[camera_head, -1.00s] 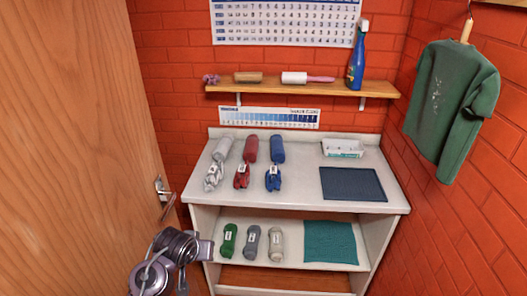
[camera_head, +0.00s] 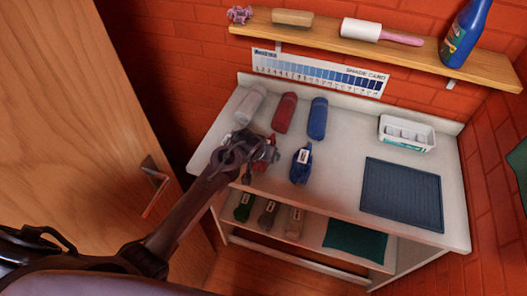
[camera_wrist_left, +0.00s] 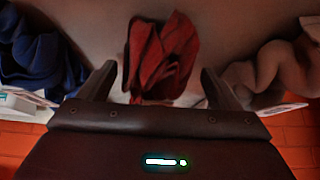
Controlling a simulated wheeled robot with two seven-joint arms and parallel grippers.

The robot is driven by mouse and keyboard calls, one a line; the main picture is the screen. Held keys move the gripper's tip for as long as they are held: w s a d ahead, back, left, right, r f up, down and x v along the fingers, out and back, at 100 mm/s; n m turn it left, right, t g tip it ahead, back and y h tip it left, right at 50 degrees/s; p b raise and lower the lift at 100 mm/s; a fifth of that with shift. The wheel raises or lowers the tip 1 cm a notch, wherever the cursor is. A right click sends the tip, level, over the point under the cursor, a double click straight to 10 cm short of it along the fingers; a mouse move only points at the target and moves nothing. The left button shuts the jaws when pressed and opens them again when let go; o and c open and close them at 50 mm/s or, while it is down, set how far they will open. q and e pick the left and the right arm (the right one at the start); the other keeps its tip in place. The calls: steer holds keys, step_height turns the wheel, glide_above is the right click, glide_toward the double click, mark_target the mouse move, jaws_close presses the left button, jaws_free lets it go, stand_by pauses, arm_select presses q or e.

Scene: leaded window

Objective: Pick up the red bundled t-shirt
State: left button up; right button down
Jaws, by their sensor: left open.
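The red bundled t-shirt (camera_wrist_left: 163,55) lies on the white tabletop, between and just beyond the fingers of my left gripper (camera_wrist_left: 158,85) in the left wrist view. The fingers are apart, one to each side of it, and do not appear to touch it. In the head view my left gripper (camera_head: 257,155) is over the front row and hides most of the red bundle (camera_head: 265,163). My right gripper is not in view.
A blue bundle (camera_head: 301,163) lies close on the right; it also shows in the left wrist view (camera_wrist_left: 40,48), opposite a pale bundle (camera_wrist_left: 275,68). Rolled shirts lie behind, including a red roll (camera_head: 285,113). A dark mat (camera_head: 402,193) and a white tray (camera_head: 407,133) are at right.

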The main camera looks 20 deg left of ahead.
arm_select(q)
steer(key=shift+w+f, duration=0.15)
steer(key=shift+w, duration=0.2)
steer(key=shift+s, duration=0.1)
steer(key=c, duration=1.1)
steer(key=shift+c, duration=0.3)
steer(key=shift+r, duration=0.2)
